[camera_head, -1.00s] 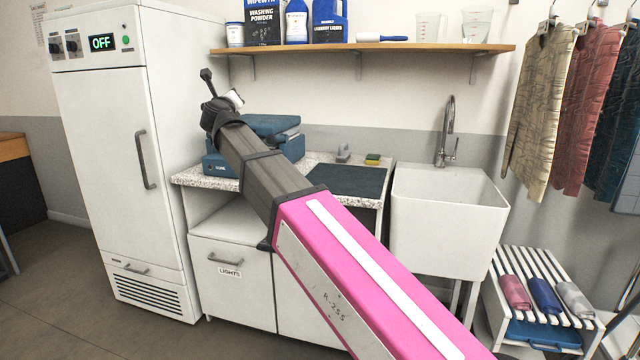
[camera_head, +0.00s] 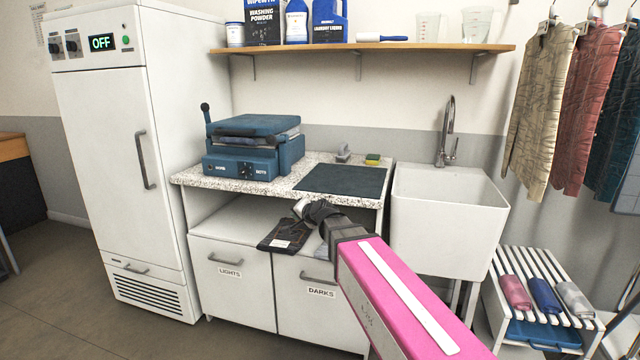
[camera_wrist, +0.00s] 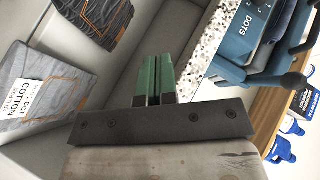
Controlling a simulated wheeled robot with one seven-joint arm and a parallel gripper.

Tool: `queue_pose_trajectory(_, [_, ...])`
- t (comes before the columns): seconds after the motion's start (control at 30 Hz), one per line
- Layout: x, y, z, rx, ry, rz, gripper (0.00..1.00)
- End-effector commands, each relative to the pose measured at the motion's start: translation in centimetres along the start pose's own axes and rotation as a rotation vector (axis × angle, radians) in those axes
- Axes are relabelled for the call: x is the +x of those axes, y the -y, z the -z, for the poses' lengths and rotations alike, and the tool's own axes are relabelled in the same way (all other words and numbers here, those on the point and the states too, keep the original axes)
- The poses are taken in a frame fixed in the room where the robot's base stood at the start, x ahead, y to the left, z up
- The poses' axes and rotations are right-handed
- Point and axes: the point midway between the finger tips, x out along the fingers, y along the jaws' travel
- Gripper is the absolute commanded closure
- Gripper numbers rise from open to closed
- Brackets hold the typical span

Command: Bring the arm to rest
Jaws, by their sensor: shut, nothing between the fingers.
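My arm reaches in from the lower right of the head view, its pink link low and its dark end in front of the counter. My gripper (camera_wrist: 153,80) shows in the wrist view as two green fingers side by side, shut with nothing between them. In the head view the fingers are hard to make out at the arm's far end. My gripper points toward the open shelf under the counter (camera_head: 235,188). Folded dark clothes (camera_head: 286,234) lie on that shelf, partly hidden by my arm; they also show in the wrist view, one with a cotton label (camera_wrist: 40,88).
A blue press (camera_head: 255,150) stands on the speckled counter beside a dark mat (camera_head: 342,180). A white sink (camera_head: 447,215) is at the right, a white cabinet (camera_head: 115,180) at the left. A wooden shelf (camera_head: 390,47) hangs above. Garments (camera_head: 540,110) hang at the far right.

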Motion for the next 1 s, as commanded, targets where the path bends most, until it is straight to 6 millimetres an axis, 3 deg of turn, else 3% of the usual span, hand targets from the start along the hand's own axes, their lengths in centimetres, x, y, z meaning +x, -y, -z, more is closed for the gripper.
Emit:
queue_pose_trajectory(0.03, [-0.9,-3.5,-0.7,-0.046,0.042,-0.068,1.0])
queue_pose_trajectory(0.2, [-4.2,-13.8,-3.0,-0.197,0.213,-0.295,1.0])
queue_pose_trajectory(0.4, [-10.3,-24.9,-5.9,-0.317,0.443,-0.56,1.0])
queue_pose_trajectory(0.5, [-13.8,-29.5,-7.2,-0.354,0.559,-0.68,1.0])
queue_pose_trajectory(0.6, [-17.0,-32.9,-8.2,-0.374,0.659,-0.777,1.0])
queue_pose_trajectory(0.7, [-19.3,-35.0,-8.9,-0.385,0.732,-0.843,1.0])
queue_pose_trajectory(0.83, [-20.7,-36.2,-9.3,-0.391,0.776,-0.884,1.0])
queue_pose_trajectory(1.0, [-20.9,-36.3,-9.3,-0.392,0.783,-0.889,1.0])
